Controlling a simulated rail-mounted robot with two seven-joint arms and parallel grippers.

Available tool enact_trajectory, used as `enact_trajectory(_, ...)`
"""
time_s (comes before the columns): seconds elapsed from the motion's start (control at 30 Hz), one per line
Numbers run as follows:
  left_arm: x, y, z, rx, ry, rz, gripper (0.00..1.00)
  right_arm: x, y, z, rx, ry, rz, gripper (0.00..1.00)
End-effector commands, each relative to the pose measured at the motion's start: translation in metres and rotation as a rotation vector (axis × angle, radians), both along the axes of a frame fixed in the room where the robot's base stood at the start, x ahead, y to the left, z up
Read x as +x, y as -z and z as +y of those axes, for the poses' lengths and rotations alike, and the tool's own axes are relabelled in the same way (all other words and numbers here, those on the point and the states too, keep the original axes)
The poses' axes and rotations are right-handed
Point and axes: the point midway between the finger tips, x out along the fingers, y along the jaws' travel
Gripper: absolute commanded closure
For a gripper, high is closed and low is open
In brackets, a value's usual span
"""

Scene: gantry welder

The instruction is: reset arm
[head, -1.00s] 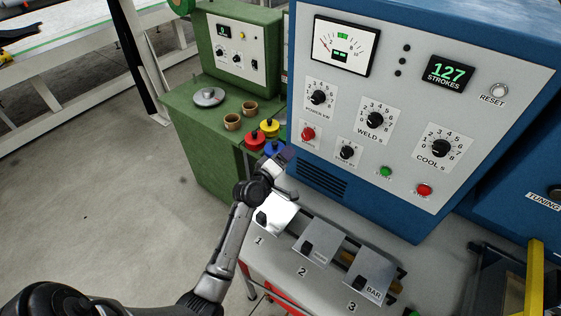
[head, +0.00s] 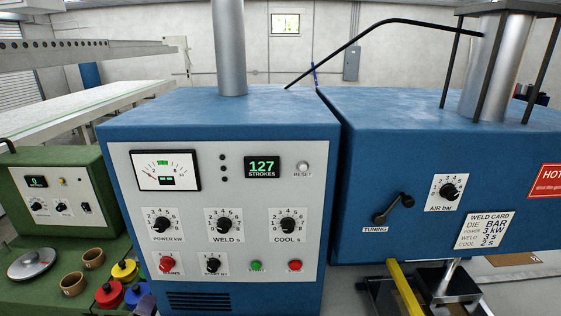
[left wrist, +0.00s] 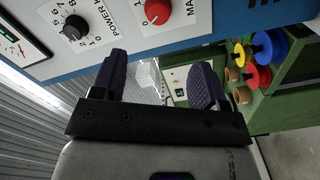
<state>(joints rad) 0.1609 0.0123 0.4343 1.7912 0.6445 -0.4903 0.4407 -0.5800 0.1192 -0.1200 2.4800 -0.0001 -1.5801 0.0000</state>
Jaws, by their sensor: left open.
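My left gripper (left wrist: 160,73) shows large in the left wrist view, with its two dark purple-blue fingers spread apart and nothing between them. In the head view only a small part of the left gripper (head: 148,304) shows at the bottom edge, in front of the green bench and left of the blue welder cabinet (head: 112,150). The rest of the left arm is out of that view. My right gripper is in neither view.
Red, yellow and blue spools and brown cups (head: 73,284) stand on the green bench (head: 30,246). The cabinet panel carries dials, a "127 STROKES" display (head: 262,167) and a reset button (head: 303,168). At right are a tuning handle (head: 393,208) and a yellow bar (head: 404,288).

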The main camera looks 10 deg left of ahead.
Motion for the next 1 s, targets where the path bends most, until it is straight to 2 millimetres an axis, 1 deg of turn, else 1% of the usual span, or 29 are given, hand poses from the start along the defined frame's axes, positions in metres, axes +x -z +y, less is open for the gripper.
enact_trajectory(0.13, -0.001, 0.026, -0.015, 0.132, 0.109, 0.180, 0.33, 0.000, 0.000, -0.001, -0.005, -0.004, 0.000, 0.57)
enact_trajectory(0.2, -0.008, 0.031, -0.023, 0.238, 0.169, 0.283, 0.33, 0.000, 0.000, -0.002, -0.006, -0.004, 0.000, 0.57)
enact_trajectory(0.27, -0.015, 0.030, -0.031, 0.335, 0.221, 0.364, 0.33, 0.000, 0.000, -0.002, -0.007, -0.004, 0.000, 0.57)
enact_trajectory(0.33, -0.023, 0.024, -0.045, 0.443, 0.280, 0.441, 0.33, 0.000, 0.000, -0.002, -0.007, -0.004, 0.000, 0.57)
enact_trajectory(0.47, -0.041, 0.008, -0.070, 0.636, 0.369, 0.561, 0.33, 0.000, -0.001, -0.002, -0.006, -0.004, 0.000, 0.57)
enact_trajectory(0.57, -0.069, -0.002, -0.091, 0.775, 0.433, 0.670, 0.33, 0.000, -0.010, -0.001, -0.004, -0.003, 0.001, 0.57)
enact_trajectory(0.6, -0.085, -0.006, -0.100, 0.833, 0.460, 0.718, 0.33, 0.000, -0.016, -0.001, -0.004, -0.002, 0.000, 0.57)
enact_trajectory(0.67, -0.110, -0.009, -0.114, 0.898, 0.497, 0.784, 0.33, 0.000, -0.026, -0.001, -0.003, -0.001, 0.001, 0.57)
enact_trajectory(0.7, -0.128, -0.011, -0.123, 0.933, 0.520, 0.820, 0.33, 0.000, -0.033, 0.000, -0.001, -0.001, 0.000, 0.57)
enact_trajectory(0.77, -0.153, -0.013, -0.135, 0.975, 0.551, 0.864, 0.33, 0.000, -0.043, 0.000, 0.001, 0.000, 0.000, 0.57)
enact_trajectory(0.8, -0.169, -0.015, -0.143, 0.999, 0.571, 0.883, 0.33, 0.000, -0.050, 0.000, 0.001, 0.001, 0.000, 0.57)
enact_trajectory(0.87, -0.192, -0.017, -0.156, 1.027, 0.607, 0.897, 0.33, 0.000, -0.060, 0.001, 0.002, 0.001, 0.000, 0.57)
enact_trajectory(0.9, -0.207, -0.018, -0.164, 1.041, 0.636, 0.909, 0.33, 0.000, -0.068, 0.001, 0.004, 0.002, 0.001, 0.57)
enact_trajectory(0.97, -0.231, -0.016, -0.176, 1.051, 0.692, 0.927, 0.33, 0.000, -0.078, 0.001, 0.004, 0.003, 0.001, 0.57)
enact_trajectory(1.0, -0.247, -0.014, -0.183, 1.051, 0.731, 0.945, 0.33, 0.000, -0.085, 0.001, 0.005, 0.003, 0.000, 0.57)
